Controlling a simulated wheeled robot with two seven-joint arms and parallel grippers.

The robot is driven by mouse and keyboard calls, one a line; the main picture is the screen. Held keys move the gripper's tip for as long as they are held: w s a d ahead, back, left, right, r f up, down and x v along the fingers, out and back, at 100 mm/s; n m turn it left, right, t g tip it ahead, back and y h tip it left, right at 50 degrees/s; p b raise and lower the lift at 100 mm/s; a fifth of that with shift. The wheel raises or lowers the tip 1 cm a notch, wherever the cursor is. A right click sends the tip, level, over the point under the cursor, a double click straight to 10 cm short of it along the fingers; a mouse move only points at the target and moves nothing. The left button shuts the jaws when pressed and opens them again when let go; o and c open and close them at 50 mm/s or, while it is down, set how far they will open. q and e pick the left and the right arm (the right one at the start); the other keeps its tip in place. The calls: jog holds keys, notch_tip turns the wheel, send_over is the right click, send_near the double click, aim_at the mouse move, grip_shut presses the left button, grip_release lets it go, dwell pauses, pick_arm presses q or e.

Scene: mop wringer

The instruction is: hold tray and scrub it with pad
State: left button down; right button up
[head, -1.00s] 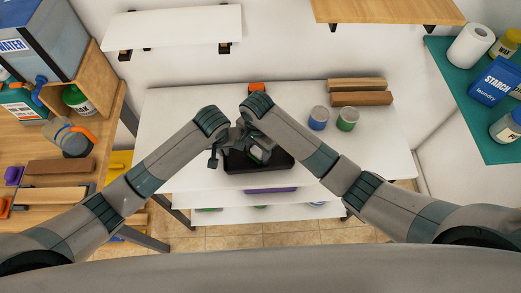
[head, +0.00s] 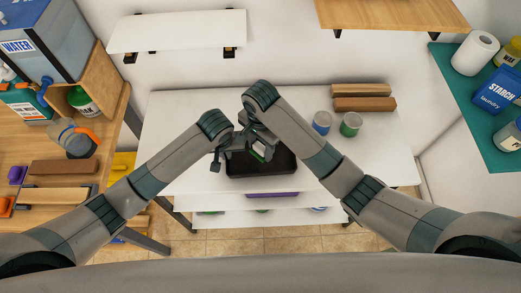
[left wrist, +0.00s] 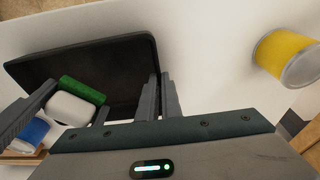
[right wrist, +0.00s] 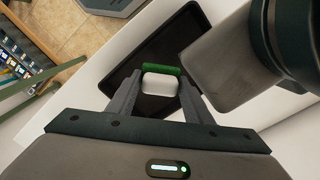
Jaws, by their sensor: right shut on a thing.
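The black tray (head: 280,166) lies on the white table near its front edge; it also shows in the left wrist view (left wrist: 110,60) and right wrist view (right wrist: 178,45). My left gripper (head: 218,163) is at the tray's left edge, its fingers (left wrist: 159,90) close together with the tray's rim between them. My right gripper (right wrist: 158,90) is shut on the pad (right wrist: 160,84), a white block with a green face. The pad is over the tray's inside, green side toward it; whether it touches cannot be told. The pad also shows in the left wrist view (left wrist: 70,108).
A blue-banded can (head: 322,122) and a green-banded can (head: 350,124) stand right of the tray, with wooden blocks (head: 363,104) behind. A yellow can (left wrist: 285,55) shows in the left wrist view.

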jog(key=shift+r, duration=0.8)
pick_arm(q)
jog(key=c, duration=1.9)
grip_release()
jog(key=shift+o, duration=0.2)
jog(key=shift+s+r, duration=0.25)
jog(key=shift+r, duration=0.95)
jog(key=shift+s+r, duration=0.2)
jog(key=shift+r, duration=1.05)
jog(key=shift+s+r, duration=0.25)
jog(key=shift+r, duration=0.95)
